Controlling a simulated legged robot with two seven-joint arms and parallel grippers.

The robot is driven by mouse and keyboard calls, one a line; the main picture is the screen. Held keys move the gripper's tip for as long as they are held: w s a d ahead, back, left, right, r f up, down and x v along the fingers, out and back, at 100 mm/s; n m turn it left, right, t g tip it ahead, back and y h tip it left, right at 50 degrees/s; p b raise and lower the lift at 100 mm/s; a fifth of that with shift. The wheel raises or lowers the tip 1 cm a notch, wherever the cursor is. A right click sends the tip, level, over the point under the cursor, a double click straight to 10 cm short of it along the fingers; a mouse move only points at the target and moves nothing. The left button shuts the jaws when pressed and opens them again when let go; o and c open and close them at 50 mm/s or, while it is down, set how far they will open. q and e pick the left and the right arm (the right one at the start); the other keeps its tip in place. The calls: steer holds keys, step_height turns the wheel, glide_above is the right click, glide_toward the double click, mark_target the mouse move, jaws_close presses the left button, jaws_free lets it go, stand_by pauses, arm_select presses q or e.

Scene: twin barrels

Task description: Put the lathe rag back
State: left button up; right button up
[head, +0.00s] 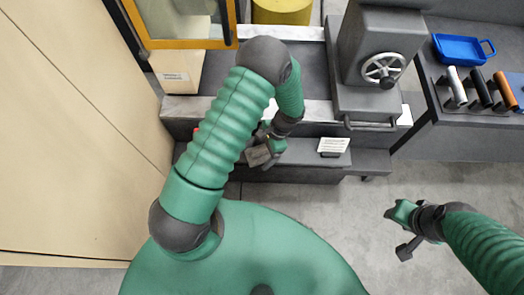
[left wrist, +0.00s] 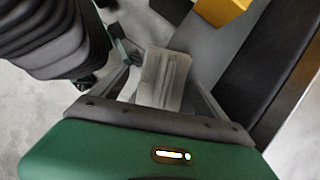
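The lathe rag is a small grey-beige folded cloth (left wrist: 165,80); it also shows in the head view as a brownish-grey piece (head: 258,155) in front of the lathe. My left gripper (head: 268,146) is at the rag. In the left wrist view its two fingers (left wrist: 168,88) slant inward to the rag's two sides and appear shut on it. In the head view my arm hides part of the gripper and the lathe behind it. My right gripper (head: 404,232) is open and empty over the floor at the right.
The grey lathe (head: 365,50) with its handwheel (head: 384,70) stands ahead. A white label card (head: 333,145) is on its front. At the right, a bench (head: 455,140) bears a blue tray (head: 462,48) and several cylinders. A beige panel (head: 75,130) stands at the left. The floor at lower right is clear.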

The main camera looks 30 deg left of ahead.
arm_select(q)
steer(key=shift+d, duration=0.2)
steer(key=v, duration=1.3)
steer(key=s+d+r+n+t+h, duration=0.1)
steer(key=s+r+n+t+h, duration=0.1)
steer(key=s+r+n+t, duration=0.4)
step_height(320, 180, up, 3)
steer(key=shift+s+d+r+n+h, duration=0.25)
steer(key=shift+s+n, duration=0.35)
steer(key=shift+s, duration=0.45)
steer(key=shift+a, duration=0.1)
